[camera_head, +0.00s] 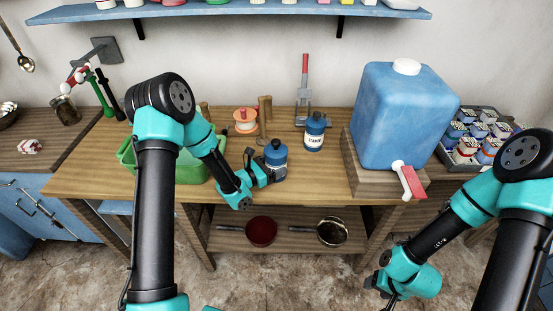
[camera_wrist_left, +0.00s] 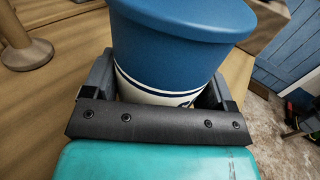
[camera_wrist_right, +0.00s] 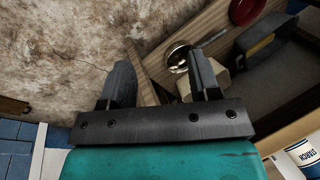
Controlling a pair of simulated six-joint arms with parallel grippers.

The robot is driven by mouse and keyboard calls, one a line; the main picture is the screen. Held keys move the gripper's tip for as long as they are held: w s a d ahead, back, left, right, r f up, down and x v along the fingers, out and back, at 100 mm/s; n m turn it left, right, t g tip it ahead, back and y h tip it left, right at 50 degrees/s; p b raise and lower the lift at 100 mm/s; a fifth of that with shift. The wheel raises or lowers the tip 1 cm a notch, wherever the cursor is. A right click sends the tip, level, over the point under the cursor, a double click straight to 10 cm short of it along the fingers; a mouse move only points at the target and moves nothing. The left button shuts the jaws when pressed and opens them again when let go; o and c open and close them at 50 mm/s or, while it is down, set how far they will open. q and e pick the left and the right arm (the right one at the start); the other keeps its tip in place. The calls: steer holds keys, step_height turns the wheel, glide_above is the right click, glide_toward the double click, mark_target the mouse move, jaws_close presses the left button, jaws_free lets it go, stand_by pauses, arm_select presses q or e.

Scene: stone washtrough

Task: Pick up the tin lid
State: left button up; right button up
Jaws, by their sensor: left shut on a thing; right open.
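A blue tin with a white band (camera_head: 279,155) stands near the front edge of the wooden table. Its blue top (camera_wrist_left: 185,25) fills the upper middle of the left wrist view. My left gripper (camera_head: 268,172) is shut on this tin, with a finger on either side around the white band (camera_wrist_left: 155,94), below the blue top. A second blue tin labelled starch (camera_head: 314,131) stands to the right and behind. My right gripper (camera_wrist_right: 160,85) is open and empty, low in front of the table at the right.
A blue water container (camera_head: 400,110) with a red-handled tap stands on a wooden block at the right. A green basin (camera_head: 128,155) is at the left. A spool (camera_head: 246,121) and wooden pegs stand behind the tin. Pans (camera_head: 333,231) lie on the lower shelf.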

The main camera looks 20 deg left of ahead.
steer(key=o, duration=0.8)
